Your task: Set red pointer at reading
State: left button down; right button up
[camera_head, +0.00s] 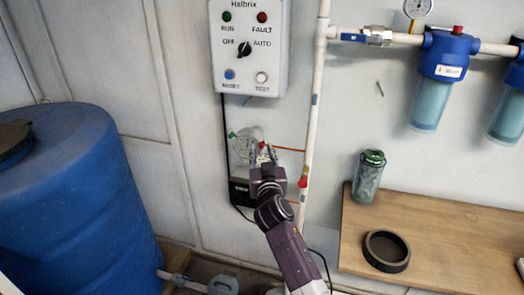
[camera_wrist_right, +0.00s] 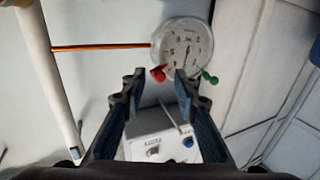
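A round white dial gauge (camera_head: 244,141) is on the wall below the control box, partly hidden by my right gripper. In the right wrist view the gauge (camera_wrist_right: 187,41) shows a numbered face and a thin dark needle. A red pointer (camera_wrist_right: 158,73) and a green pointer (camera_wrist_right: 209,78) stick out at its lower rim in that view. My right gripper (camera_wrist_right: 161,76) is open, and the red pointer shows in the gap between its fingertips. I cannot tell whether a finger touches it. My right gripper (camera_head: 265,155) is in front of the gauge in the head view. My left gripper is not in view.
A control box (camera_head: 249,50) with a knob and lamps hangs above the gauge. A white pipe (camera_head: 314,110) runs beside it. A blue barrel (camera_head: 75,190) stands left. Blue filters (camera_head: 447,60) hang right.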

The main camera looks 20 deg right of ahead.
jog(key=shift+w, duration=0.3)
jog(key=shift+c, duration=0.5)
grip_shut()
